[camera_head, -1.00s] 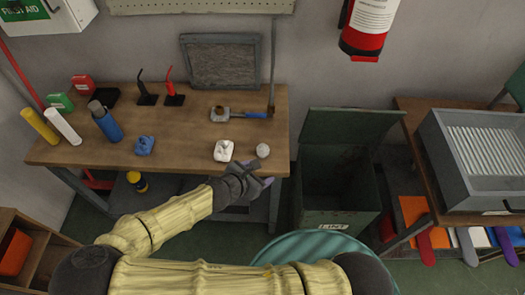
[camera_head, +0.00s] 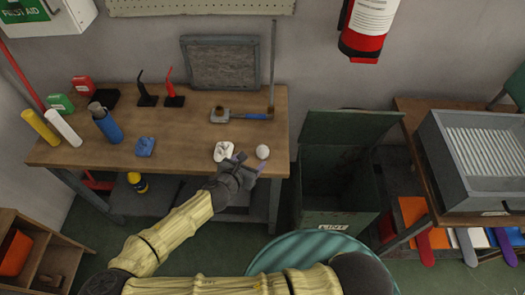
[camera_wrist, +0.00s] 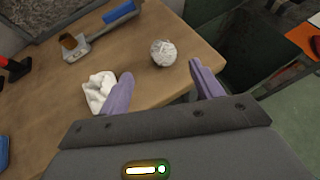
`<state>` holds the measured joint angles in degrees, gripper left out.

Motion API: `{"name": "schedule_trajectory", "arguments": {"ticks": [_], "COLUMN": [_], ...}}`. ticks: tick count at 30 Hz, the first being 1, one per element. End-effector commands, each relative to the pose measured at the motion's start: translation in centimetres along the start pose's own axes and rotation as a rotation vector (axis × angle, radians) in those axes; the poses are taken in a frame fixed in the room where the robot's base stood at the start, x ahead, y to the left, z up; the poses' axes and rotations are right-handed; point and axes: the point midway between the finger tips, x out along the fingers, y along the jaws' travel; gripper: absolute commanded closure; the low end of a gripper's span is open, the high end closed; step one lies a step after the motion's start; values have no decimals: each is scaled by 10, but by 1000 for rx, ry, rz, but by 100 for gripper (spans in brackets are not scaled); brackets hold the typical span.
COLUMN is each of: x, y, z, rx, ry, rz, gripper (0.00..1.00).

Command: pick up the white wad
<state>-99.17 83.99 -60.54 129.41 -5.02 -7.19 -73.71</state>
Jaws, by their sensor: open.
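A round, crumpled white wad (camera_head: 263,151) lies on the workbench near its front right corner. In the wrist view the wad (camera_wrist: 163,53) shows ahead of my fingertips, between their lines and apart from both. A crumpled white cloth (camera_head: 223,151) lies to its left; in the wrist view this cloth (camera_wrist: 99,92) is partly behind my left purple finger. My gripper (camera_head: 251,161) is open and empty at the front edge of the bench, just short of the wad. Its two purple fingers (camera_wrist: 160,72) are spread apart.
The wooden workbench (camera_head: 190,145) also bears a blue cloth (camera_head: 145,147), a blue bottle (camera_head: 107,124) and a blue-handled tool (camera_head: 252,116). An open green lint bin (camera_head: 335,205) stands right of the bench.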

Motion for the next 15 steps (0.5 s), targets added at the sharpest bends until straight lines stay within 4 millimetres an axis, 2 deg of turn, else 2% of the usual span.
{"name": "schedule_trajectory", "arguments": {"ticks": [9, 15], "x": [56, 70], "y": [-1, 0], "z": [2, 0], "rx": [0, 0], "ry": [0, 1], "rz": [-2, 0], "gripper": [35, 35]}}
